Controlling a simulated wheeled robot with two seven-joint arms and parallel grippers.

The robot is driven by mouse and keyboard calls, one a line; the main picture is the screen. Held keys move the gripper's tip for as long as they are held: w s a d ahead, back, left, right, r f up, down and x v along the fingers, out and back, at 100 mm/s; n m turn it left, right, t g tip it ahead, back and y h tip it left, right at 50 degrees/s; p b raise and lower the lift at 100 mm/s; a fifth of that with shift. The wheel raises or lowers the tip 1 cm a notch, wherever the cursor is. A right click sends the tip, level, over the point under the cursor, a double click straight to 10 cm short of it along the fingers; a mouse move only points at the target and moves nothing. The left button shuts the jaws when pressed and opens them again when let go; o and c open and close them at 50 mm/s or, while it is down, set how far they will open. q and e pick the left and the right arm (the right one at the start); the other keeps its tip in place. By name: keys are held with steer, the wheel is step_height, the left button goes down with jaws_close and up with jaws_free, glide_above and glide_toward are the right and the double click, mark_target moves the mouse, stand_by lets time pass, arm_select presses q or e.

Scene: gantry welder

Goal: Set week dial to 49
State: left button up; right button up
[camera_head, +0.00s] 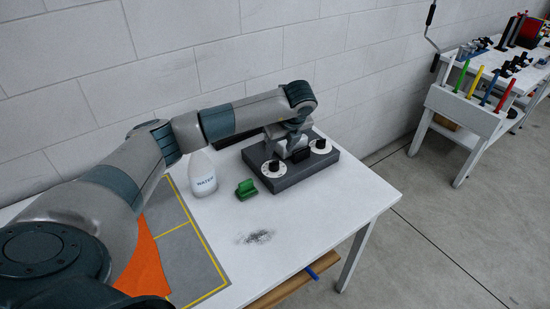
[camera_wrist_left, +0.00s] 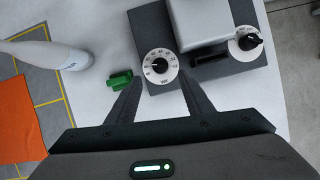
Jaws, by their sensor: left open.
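A dark dial box (camera_head: 300,178) on the white table carries two white dials with black knobs. The left dial (camera_head: 273,169) also shows in the left wrist view (camera_wrist_left: 160,68); it has numbers around its rim and a small label that I cannot read surely. The right dial (camera_head: 321,147) shows in the wrist view (camera_wrist_left: 247,40) too. I cannot read either setting. My left gripper (camera_wrist_left: 160,76) is open, its two fingers on either side of the left dial in the wrist view; I see no contact with the knob. My right gripper is not in view.
An orange cloth (camera_head: 146,262) lies on the grey mat (camera_head: 182,262). The table's front right is clear except a dark smudge (camera_head: 258,237). Another bench (camera_head: 476,104) stands far right.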

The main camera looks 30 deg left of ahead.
mark_target(275, 163)
arm_select(q)
steer(key=p+x, duration=0.2)
steer(key=x, duration=0.6)
steer(key=shift+p, duration=0.35)
steer(key=shift+a+f, duration=0.2)
steer(key=shift+f, duration=0.4)
steer(key=shift+c, duration=0.4)
steer(key=shift+w, duration=0.1)
steer(key=c, duration=1)
